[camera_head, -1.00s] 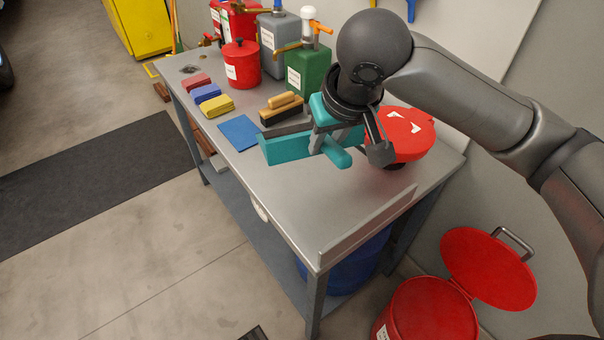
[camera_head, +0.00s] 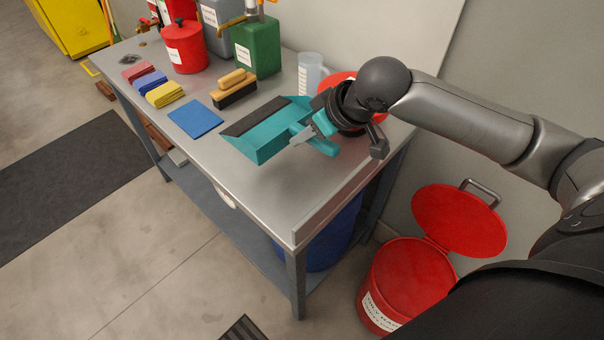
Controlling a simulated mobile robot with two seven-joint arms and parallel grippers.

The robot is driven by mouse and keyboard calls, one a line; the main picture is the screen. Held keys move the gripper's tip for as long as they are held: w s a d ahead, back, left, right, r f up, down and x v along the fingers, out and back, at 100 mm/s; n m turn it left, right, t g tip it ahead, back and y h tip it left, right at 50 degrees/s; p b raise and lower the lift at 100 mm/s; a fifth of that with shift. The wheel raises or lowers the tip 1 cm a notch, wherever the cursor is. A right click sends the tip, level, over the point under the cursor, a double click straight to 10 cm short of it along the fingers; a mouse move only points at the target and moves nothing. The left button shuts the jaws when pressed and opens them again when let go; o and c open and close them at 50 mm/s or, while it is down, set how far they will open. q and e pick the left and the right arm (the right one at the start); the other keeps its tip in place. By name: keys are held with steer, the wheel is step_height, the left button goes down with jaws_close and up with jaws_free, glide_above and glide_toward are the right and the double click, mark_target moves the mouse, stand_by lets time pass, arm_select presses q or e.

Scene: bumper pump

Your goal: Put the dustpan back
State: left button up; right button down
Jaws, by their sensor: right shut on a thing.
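The teal dustpan (camera_head: 265,137) with a dark front lip is over the right half of the grey metal workbench (camera_head: 230,165). Its open end points to the upper left and its handle to the right. My right gripper (camera_head: 338,132) is shut on the dustpan near its handle. I cannot tell whether the pan touches the bench top. The gripper and wrist hide part of the handle. My left gripper is not in view.
A wooden brush (camera_head: 234,88), blue cloth (camera_head: 195,118) and folded cloths (camera_head: 165,93) lie left of the dustpan. Red can (camera_head: 185,48), green can (camera_head: 258,45) and clear jug (camera_head: 310,74) stand behind. An open red bin (camera_head: 405,280) stands on the floor at right. The front bench corner is clear.

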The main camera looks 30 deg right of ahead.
step_height(320, 180, down, 11)
steer(key=b, duration=0.3)
steer(key=shift+f, duration=0.15)
steer(key=c, duration=0.6)
jaws_free()
steer(key=shift+f, duration=0.1)
steer(key=shift+c, duration=0.2)
